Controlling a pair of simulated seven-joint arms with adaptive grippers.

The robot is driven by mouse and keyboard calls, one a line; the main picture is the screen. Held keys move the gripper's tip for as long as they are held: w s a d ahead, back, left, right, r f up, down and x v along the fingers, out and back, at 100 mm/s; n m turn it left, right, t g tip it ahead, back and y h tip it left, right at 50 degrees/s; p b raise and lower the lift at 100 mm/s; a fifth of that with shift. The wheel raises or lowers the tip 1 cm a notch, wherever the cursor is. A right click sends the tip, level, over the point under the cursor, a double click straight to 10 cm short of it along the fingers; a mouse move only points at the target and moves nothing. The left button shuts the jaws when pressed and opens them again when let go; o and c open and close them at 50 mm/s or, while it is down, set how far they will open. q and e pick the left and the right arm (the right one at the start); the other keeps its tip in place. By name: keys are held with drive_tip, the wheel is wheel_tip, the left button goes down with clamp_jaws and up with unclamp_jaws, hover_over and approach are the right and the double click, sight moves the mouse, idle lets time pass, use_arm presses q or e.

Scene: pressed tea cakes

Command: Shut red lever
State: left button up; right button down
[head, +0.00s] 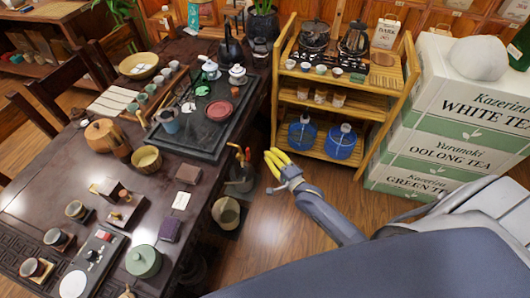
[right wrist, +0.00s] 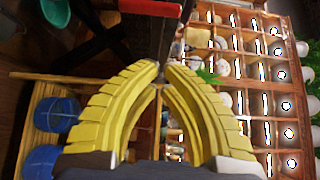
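No part is clearly recognisable as the red lever. In the head view, a small red piece (head: 106,236) shows on a grey panel (head: 88,266) at the table's near left; its exact shape is too small to tell. In the right wrist view, a red strip (right wrist: 166,8) runs along the top edge, partly cut off. My right gripper (head: 272,154) has yellow fingers and hangs over the floor between the dark table and the wooden shelf, well away from the grey panel. In the right wrist view its fingertips (right wrist: 164,70) come together with nothing seen between them. My left gripper is out of view.
The dark table (head: 65,190) is crowded with cups, boxes and a tea tray (head: 190,135). A metal bin (head: 240,180) holding tools stands near my right gripper. The wooden shelf (head: 350,92) and stacked tea boxes (head: 450,115) stand to the right. Some floor is free between.

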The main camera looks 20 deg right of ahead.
sight(248, 155)
drive_tip(key=w+a, duration=0.2)
drive_tip(key=w, duration=0.7)
drive_tip(key=shift+s+a, duration=0.6)
drive_tip(key=shift+s, duration=0.2)
drive_tip(key=shift+s+a, duration=0.55)
drive_tip(key=shift+s, duration=0.25)
